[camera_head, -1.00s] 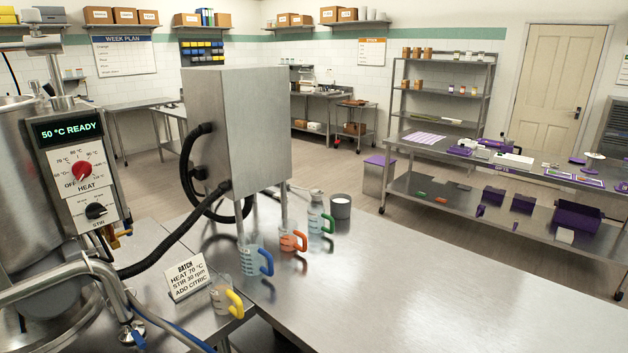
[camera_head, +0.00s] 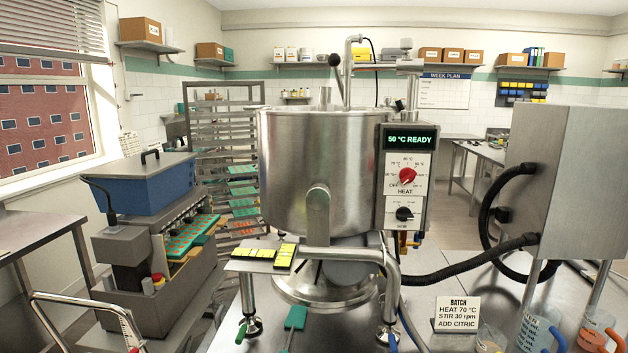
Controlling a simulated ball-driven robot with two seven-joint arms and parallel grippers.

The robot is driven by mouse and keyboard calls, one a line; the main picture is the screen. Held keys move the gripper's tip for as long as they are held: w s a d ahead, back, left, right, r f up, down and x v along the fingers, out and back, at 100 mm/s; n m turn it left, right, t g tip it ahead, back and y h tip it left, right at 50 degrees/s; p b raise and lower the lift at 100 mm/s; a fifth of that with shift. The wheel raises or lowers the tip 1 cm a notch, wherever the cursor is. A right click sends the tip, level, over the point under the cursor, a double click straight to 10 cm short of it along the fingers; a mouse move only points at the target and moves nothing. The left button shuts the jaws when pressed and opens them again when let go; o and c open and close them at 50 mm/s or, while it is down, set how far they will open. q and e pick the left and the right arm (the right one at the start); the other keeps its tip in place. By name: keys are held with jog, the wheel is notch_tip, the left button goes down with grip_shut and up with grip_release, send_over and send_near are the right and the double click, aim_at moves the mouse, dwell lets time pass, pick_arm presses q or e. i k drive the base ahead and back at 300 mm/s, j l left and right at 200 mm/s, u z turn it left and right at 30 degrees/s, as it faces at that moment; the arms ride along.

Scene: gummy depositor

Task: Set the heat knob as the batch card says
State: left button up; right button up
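The red heat knob (camera_head: 407,175) is on the white panel at the front right of the steel kettle (camera_head: 318,165). Its dial has temperature marks and OFF around it; its exact setting is too small to read surely. The display (camera_head: 410,140) above it reads 50 °C READY. The black stir knob (camera_head: 404,214) is below. The batch card (camera_head: 457,314) stands on the steel table at the lower right and reads HEAT 70 °C, STIR 30 rpm, ADD CITRIC. Neither of my grippers is in view.
A steel cabinet (camera_head: 570,180) with black hoses stands right of the kettle. Jugs with blue (camera_head: 557,340) and orange (camera_head: 613,340) handles are at the lower right. A depositor machine with a blue hopper (camera_head: 148,183) stands at the left. A steel pipe crosses before the kettle.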

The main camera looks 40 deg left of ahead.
aim_at(407, 175)
jog(key=u, duration=1.3)
